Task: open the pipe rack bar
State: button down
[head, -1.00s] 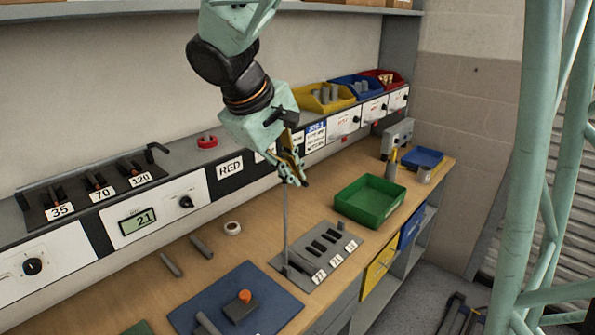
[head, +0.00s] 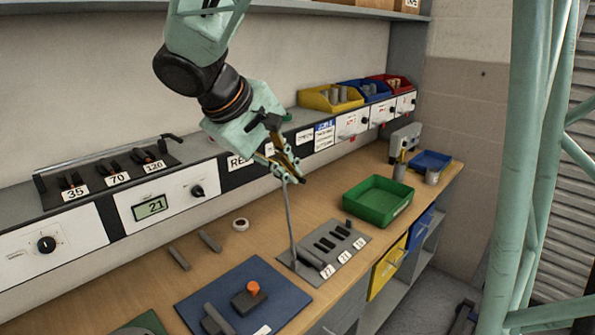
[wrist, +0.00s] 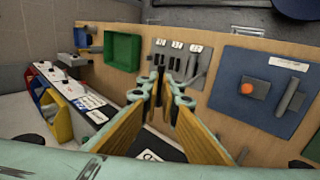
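The pipe rack (head: 352,262) is a grey plate with dark slots and white labels on the bench. It also shows in the wrist view (wrist: 203,70), partly behind my fingers. Its thin grey bar (head: 291,225) stands nearly upright from the rack's left end, leaning slightly left at the top. My gripper (head: 290,178) is at the bar's top end, pointing down. In the wrist view my gripper's fingertips (wrist: 167,86) are apart, with a narrow gap between them. I see nothing clearly held. Whether a finger touches the bar I cannot tell.
A green tray (head: 378,203) stands right of the rack, and a blue mat (head: 240,290) with an orange-topped block lies left of it. Two grey pipes (head: 210,240) and a white ring (head: 240,225) lie behind. A control panel (head: 160,205) runs along the back.

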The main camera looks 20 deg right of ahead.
jog(key=f, duration=0.1)
jog(key=s+f, duration=0.1)
jog(key=f, duration=0.1)
jog(key=shift+g, duration=0.3)
jog(key=c, duration=1.8)
grip_release()
jog(key=shift+w+d, duration=0.15)
jog(key=shift+w, duration=0.3)
jog(key=shift+r, duration=0.15)
jog(key=shift+c, duration=0.9)
jog(key=shift+s+r, duration=0.1)
jog(key=shift+s, duration=0.05)
jog(key=shift+c, duration=0.8)
jog(key=shift+v, duration=0.8)
jog(key=c, duration=0.6)
jog(key=v, duration=1.1)
jog(key=shift+d+r, duration=0.1)
jog(key=c, duration=0.3)
